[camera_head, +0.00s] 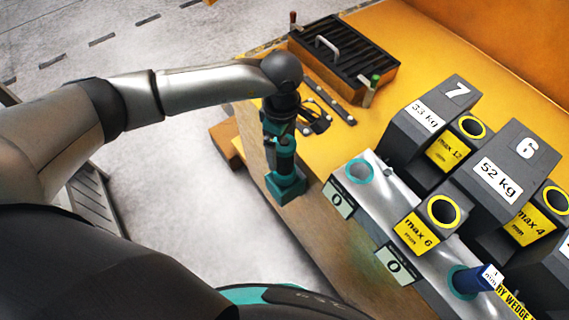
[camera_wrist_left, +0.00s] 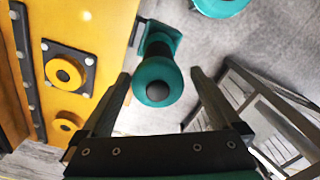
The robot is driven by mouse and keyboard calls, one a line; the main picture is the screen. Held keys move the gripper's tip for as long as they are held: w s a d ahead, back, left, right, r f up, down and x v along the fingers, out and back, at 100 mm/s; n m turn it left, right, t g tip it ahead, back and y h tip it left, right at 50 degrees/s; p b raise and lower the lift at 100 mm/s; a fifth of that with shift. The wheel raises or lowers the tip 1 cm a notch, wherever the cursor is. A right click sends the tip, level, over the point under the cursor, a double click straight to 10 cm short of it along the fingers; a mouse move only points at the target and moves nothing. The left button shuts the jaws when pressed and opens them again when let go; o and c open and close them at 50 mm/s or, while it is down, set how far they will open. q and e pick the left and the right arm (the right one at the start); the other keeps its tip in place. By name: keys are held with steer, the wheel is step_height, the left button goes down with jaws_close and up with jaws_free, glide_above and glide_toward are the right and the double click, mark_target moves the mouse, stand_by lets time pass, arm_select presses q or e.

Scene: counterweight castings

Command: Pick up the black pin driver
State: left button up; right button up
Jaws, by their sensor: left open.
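A teal-and-black tool, which I take to be the pin driver (camera_head: 285,186), is upright at the left edge of the yellow bench. It has a squarish teal foot and a teal upper part. In the left wrist view, the driver (camera_wrist_left: 154,70) shows a round teal end with a dark centre, a black neck and a teal foot. My left gripper (camera_head: 281,122) is right over its upper end. In the wrist view the open gripper (camera_wrist_left: 161,78) has one finger on each side of the round end, with gaps. What supports the foot is unclear. My right gripper is out of view.
A black slatted box (camera_head: 340,60) stands behind. Grey numbered castings (camera_head: 510,165) and a metal beam (camera_head: 365,205) fill the right.

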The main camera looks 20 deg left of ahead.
mark_target(284, 169)
arm_select(q)
steer(key=shift+d+f+p, duration=0.15)
steer(key=shift+f+p, duration=0.05)
steer(key=shift+f, duration=1.2)
steer(key=shift+d+f+p, duration=0.1)
steer(key=shift+f+p, duration=0.1)
steer(key=shift+f, duration=1.2)
jaws_close()
steer(key=shift+w+r, duration=0.15)
